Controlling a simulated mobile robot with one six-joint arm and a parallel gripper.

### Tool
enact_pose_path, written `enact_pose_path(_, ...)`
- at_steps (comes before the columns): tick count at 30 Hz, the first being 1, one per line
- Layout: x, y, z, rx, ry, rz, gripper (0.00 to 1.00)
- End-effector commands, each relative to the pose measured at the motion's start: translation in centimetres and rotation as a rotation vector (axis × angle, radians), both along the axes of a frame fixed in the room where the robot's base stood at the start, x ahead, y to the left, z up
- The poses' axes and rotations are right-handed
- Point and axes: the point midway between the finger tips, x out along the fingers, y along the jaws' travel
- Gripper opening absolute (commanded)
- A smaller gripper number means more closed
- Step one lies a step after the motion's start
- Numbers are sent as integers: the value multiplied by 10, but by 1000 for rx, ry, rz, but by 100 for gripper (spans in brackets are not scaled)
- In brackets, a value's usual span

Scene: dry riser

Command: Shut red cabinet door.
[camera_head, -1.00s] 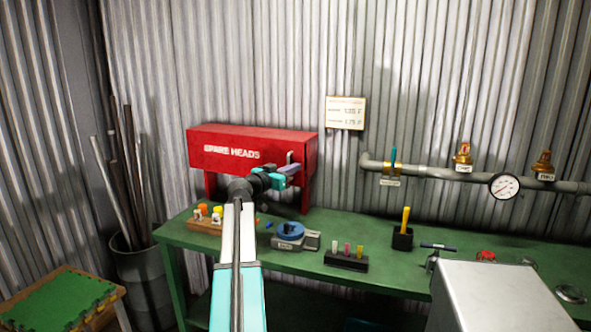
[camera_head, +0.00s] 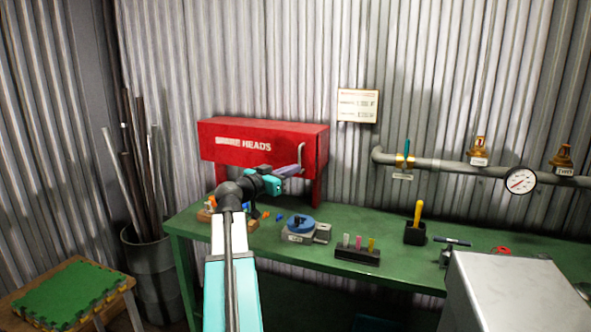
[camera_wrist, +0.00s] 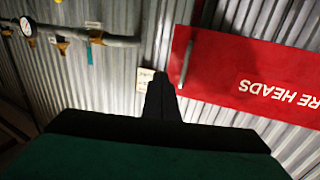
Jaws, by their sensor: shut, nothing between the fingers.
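The red cabinet (camera_head: 318,160) marked SPARE HEADS stands at the back left of the green bench. Its lettered red front panel (camera_head: 225,150) has a metal bar handle (camera_head: 301,157) at its right end. I cannot tell how far the door stands open. In the wrist view the red panel (camera_wrist: 225,75) appears upside down, with its handle (camera_wrist: 186,62) near the panel's left edge. My gripper (camera_head: 298,169) is shut and empty. It overlaps the lower handle area in the head view; contact is unclear. The wrist view shows its dark fingers (camera_wrist: 160,97) left of and below the handle.
The green bench (camera_head: 390,262) holds a blue-topped device (camera_head: 301,225), a black rack (camera_head: 357,255) and a black holder (camera_head: 415,233). A pipe (camera_head: 440,165) runs along the wall at right. A grey metal box (camera_head: 515,290) is at front right. Rods in a bin (camera_head: 155,275) stand left.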

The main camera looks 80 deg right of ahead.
Motion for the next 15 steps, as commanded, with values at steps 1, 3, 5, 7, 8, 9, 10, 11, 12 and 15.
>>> enact_pose_path(1,1,7,-1,0,0,1,0)
enact_pose_path(3,2,13,-1,0,0,0,0)
enact_pose_path(5,3,18,-1,0,0,1,0)
enact_pose_path(7,4,21,-1,0,0,1,0)
enact_pose_path(8,5,22,-1,0,0,1,0)
enact_pose_path(9,5,24,-1,0,0,1,0)
enact_pose_path(10,5,24,-1,0,0,1,0)
enact_pose_path(11,6,25,-1,0,0,1,0)
enact_pose_path(12,6,25,0,0,0,1,0)
enact_pose_path(15,6,25,0,0,0,1,0)
